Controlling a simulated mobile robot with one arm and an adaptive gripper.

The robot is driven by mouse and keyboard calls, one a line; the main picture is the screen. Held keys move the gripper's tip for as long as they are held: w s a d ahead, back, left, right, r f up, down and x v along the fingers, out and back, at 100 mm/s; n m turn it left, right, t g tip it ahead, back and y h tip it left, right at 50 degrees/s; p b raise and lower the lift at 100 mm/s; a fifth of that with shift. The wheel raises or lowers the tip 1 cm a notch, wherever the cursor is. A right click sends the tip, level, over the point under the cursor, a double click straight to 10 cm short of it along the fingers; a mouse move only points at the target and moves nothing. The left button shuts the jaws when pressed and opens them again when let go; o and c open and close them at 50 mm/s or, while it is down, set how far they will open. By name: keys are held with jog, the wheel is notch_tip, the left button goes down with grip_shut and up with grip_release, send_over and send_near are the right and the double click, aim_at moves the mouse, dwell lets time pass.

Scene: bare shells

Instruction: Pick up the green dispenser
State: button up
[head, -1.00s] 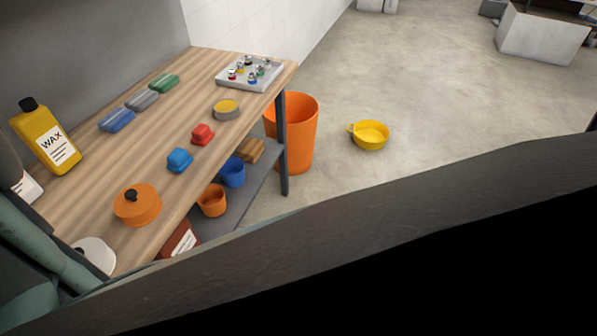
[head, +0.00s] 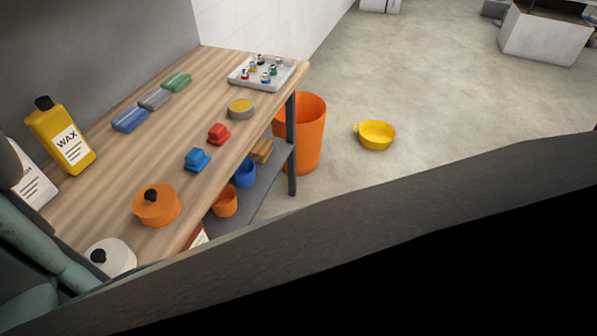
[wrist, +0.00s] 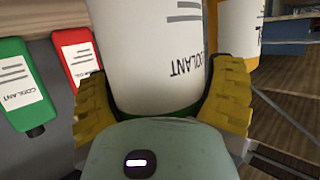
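In the wrist view, a large white container (wrist: 150,50) with upside-down lettering reading COOLANT and a green band at its lower edge fills the space between my gripper's two yellow fingers (wrist: 165,105). The fingers flank it closely on both sides; I cannot tell whether they press on it. To the left is a green bottle (wrist: 10,58) with a white COOLANT label. I cannot tell for sure which of these is the green dispenser. My gripper does not show in the head view.
A red bottle (wrist: 73,42) is left of the fingers, and another white container with a yellow edge (wrist: 238,28) stands close on the right. The head view shows a wooden bench (head: 120,165) with a wax bottle (head: 58,130), an orange bin (head: 308,135) and a yellow pan (head: 377,135) on open floor.

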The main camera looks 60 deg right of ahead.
jog(key=shift+f, duration=0.1)
jog(key=c, duration=0.8)
jog(key=shift+o, duration=0.2)
